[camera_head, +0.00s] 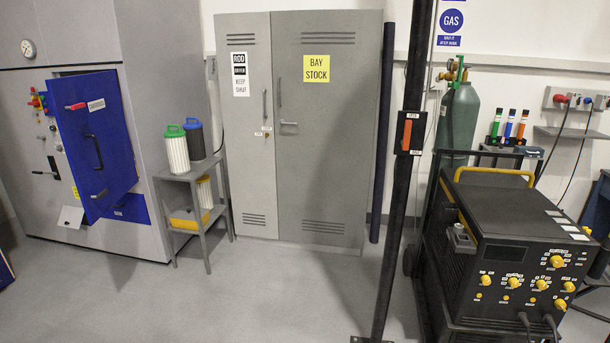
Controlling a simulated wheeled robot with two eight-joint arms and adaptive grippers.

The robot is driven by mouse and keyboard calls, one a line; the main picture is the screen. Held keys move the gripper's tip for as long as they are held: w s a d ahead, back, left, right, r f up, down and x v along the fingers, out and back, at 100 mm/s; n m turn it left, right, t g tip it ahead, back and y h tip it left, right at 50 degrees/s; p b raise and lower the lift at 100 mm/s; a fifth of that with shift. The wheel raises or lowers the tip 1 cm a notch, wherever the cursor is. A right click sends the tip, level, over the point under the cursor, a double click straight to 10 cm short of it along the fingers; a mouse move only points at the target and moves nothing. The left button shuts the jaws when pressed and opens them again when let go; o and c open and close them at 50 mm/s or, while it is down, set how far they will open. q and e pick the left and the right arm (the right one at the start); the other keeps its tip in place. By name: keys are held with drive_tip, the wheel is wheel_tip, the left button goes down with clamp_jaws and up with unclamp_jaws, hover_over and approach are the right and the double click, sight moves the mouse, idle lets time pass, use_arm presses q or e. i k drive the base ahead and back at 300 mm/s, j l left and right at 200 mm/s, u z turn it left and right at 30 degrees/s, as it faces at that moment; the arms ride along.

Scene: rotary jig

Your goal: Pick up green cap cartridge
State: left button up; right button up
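The green cap cartridge (177,150) stands upright on the top shelf of a small grey rack (190,174), left of centre. It has a white ribbed body and a green cap with a handle. A dark cartridge with a blue cap (194,138) stands close behind it to the right. A cartridge with a yellow cap (204,192) is on the lower shelf, partly hidden by the rack. Neither of my grippers shows in this view.
A grey machine with an open blue door (97,145) is left of the rack. A grey cabinet (300,130) stands to the right. A dark post (402,190) and a black welder (520,250) are farther right. The floor (270,290) before the rack is clear.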

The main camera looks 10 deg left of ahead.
sight(175, 140)
drive_tip(key=i+j+u, duration=0.25)
drive_tip(key=i+u, duration=0.2)
drive_tip(key=i, duration=0.35)
drive_tip(key=i+u, duration=0.4)
drive_tip(key=i, duration=0.4)
drive_tip(key=i+l+u, duration=0.25)
drive_tip(key=i+u, duration=0.2)
drive_tip(key=i, duration=0.35)
